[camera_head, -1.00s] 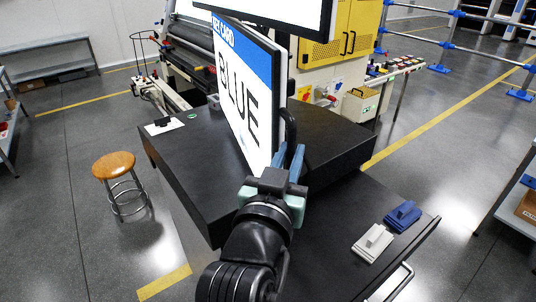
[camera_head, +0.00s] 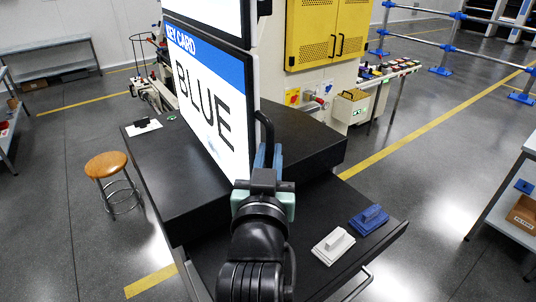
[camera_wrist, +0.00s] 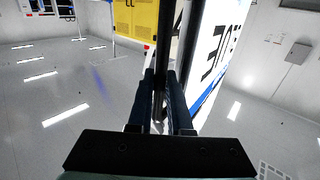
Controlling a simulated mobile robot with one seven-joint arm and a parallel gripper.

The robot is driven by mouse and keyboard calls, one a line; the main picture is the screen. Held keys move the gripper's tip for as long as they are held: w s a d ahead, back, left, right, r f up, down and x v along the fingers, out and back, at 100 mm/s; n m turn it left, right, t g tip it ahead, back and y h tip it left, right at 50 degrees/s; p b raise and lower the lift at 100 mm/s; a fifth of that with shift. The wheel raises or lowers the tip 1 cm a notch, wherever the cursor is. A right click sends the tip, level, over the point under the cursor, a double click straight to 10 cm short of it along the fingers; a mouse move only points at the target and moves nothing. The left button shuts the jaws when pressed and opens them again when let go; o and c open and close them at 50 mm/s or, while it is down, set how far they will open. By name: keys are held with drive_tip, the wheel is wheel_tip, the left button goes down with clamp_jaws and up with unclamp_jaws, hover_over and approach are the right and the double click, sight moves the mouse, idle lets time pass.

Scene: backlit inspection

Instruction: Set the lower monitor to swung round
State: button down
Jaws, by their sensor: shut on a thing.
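The lower monitor (camera_head: 208,100) shows a white screen with a blue "KEY CARD" band and the word BLUE. It stands above the black table, its screen angled toward the left. A dark handle (camera_head: 266,130) sticks out from its right edge. My gripper (camera_head: 268,158) is shut on this handle, with its blue fingers on either side. In the wrist view, my gripper's fingers (camera_wrist: 167,95) close around the dark upright handle (camera_wrist: 161,70), and the monitor's screen (camera_wrist: 222,50) shows just to the right. The monitor's mount is hidden.
An upper monitor (camera_head: 215,12) hangs directly above, partly cut off. The black table (camera_head: 150,165) carries a white block (camera_head: 333,245) and a blue block (camera_head: 369,219) on its lower front shelf. A wooden stool (camera_head: 106,165) stands at left. Open floor lies right.

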drive_tip(key=shift+a+r, duration=0.1)
drive_tip(key=shift+r, duration=0.1)
drive_tip(key=c, duration=0.9)
unclamp_jaws()
drive_tip(key=shift+o, duration=0.3)
drive_tip(key=shift+f, duration=0.1)
drive_tip(key=shift+f, duration=0.1)
drive_tip(key=shift+s+f, duration=0.1)
drive_tip(key=shift+s+a, duration=0.1)
drive_tip(key=shift+s, duration=0.1)
drive_tip(key=s+a+p, duration=0.1)
drive_tip(key=s+p, duration=0.2)
drive_tip(key=s, duration=0.9)
drive_tip(key=shift+a+r+p, duration=0.25)
drive_tip(key=shift+a+p, duration=0.05)
drive_tip(key=shift+p, duration=0.05)
